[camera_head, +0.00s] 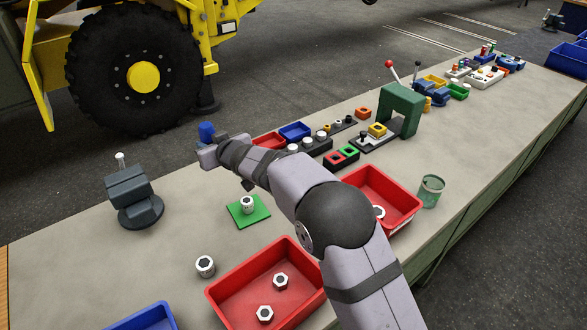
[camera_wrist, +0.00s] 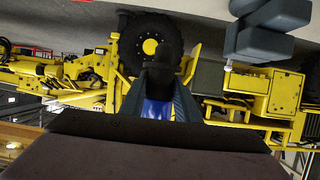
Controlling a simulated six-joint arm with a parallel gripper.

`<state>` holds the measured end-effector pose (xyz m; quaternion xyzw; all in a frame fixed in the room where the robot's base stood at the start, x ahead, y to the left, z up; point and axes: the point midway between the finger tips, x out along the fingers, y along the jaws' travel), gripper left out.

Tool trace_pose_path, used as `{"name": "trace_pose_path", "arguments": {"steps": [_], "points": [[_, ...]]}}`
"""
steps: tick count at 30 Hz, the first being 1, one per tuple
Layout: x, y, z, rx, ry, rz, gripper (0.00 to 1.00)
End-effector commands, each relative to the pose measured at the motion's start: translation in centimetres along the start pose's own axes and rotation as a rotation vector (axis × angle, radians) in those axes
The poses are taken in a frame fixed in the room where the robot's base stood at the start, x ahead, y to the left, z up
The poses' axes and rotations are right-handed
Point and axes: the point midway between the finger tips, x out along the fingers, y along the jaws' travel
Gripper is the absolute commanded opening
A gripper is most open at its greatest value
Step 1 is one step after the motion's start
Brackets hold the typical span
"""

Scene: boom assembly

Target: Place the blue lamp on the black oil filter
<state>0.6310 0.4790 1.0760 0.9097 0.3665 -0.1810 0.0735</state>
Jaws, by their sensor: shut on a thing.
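The blue lamp (camera_head: 206,131) stands up at the tip of my gripper (camera_head: 210,154), left of the middle of the bench in the head view. My gripper is shut on it, and both are above the bench. In the wrist view the blue body (camera_wrist: 157,110) shows between the two dark fingers. A dark rounded shape (camera_wrist: 155,80) shows at its end; I cannot tell whether it is part of the lamp or the black oil filter. I cannot make out the oil filter for sure in the head view; my arm hides part of the bench.
A grey vise (camera_head: 135,196) stands at left. A green mat (camera_head: 248,213) bears a white nut-like part. Red trays (camera_head: 230,300) and (camera_head: 402,193), a green press (camera_head: 402,108) and a green cup (camera_head: 431,191) stand around my arm. The bench between vise and mat is clear.

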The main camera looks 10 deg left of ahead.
Motion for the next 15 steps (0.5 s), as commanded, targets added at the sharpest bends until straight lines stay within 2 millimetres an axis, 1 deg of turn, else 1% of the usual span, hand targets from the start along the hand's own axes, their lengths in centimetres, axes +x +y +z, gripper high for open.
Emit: {"name": "trace_pose_path", "arguments": {"steps": [1, 5, 7, 9, 11, 12, 15], "points": [[-0.1, 1.1, -0.2, -0.001, 0.003, 0.004, 0.00], [-0.5, 3.9, -0.3, 0.003, 0.003, 0.010, 0.00], [-0.9, 6.2, -0.2, 0.007, 0.002, 0.018, 0.00], [-1.6, 9.4, 0.0, 0.013, 0.002, 0.032, 0.00], [-2.2, 11.9, 0.4, 0.019, 0.001, 0.043, 0.00], [-2.6, 13.4, 0.6, 0.023, 0.001, 0.051, 0.00], [-3.7, 16.9, 1.2, 0.033, 0.001, 0.073, 0.00]]}}
